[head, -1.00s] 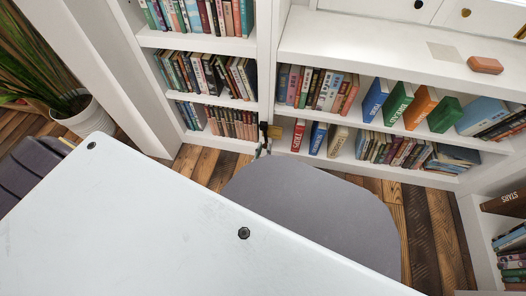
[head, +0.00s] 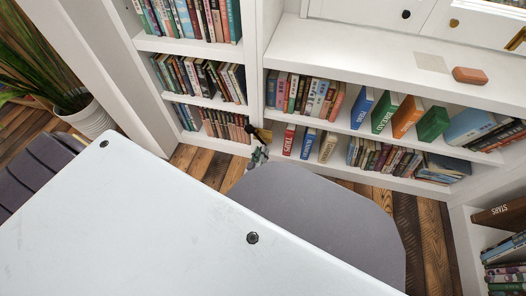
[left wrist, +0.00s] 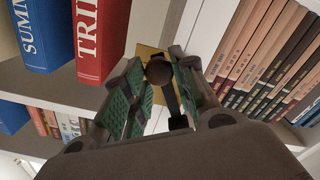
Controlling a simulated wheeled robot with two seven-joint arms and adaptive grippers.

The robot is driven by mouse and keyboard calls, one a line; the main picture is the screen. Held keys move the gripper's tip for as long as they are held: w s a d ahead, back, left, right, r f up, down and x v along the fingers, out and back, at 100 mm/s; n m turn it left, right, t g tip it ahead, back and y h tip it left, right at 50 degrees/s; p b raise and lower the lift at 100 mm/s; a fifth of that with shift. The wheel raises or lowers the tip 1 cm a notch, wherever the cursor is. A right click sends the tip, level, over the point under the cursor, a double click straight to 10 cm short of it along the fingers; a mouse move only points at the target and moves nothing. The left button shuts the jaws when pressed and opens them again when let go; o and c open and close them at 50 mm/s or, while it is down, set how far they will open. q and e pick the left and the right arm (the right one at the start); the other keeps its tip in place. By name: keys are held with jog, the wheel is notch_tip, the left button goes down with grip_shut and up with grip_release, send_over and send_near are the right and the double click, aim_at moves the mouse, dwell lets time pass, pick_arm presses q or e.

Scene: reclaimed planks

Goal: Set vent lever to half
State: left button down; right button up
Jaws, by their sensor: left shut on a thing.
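The vent lever is a dark lever with a round knob (left wrist: 158,72) on a brass plate (left wrist: 147,52), fixed to the white shelf upright. In the head view the brass plate (head: 265,134) is small, at the shelf's lower middle. My left gripper (head: 260,150) is right at it. In the left wrist view its two green-padded fingers (left wrist: 157,92) stand on either side of the dark lever and are shut on it. The lever's exact angle is hard to read, as the fingers partly cover it. My right gripper is not in view.
White bookshelves with rows of books (head: 310,93) surround the lever. A red book (left wrist: 98,40) and a blue book (left wrist: 45,32) stand close to the left of my fingers. A potted plant (head: 92,118) stands at the far left. Plank floor (head: 205,168) shows between.

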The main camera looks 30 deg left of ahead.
pick_arm(q)
jog(key=shift+w+d+r+n, duration=0.15)
jog(key=shift+d+r+n, duration=0.45)
jog(key=shift+n, duration=0.6)
jog(key=c, duration=1.1)
grip_release()
jog(key=shift+c, duration=0.2)
jog(key=shift+d+r, duration=0.1)
jog(key=shift+r, duration=0.25)
notch_tip(320, 180, up, 9)
jog(key=shift+r, duration=0.1)
jog(key=shift+c, duration=0.5)
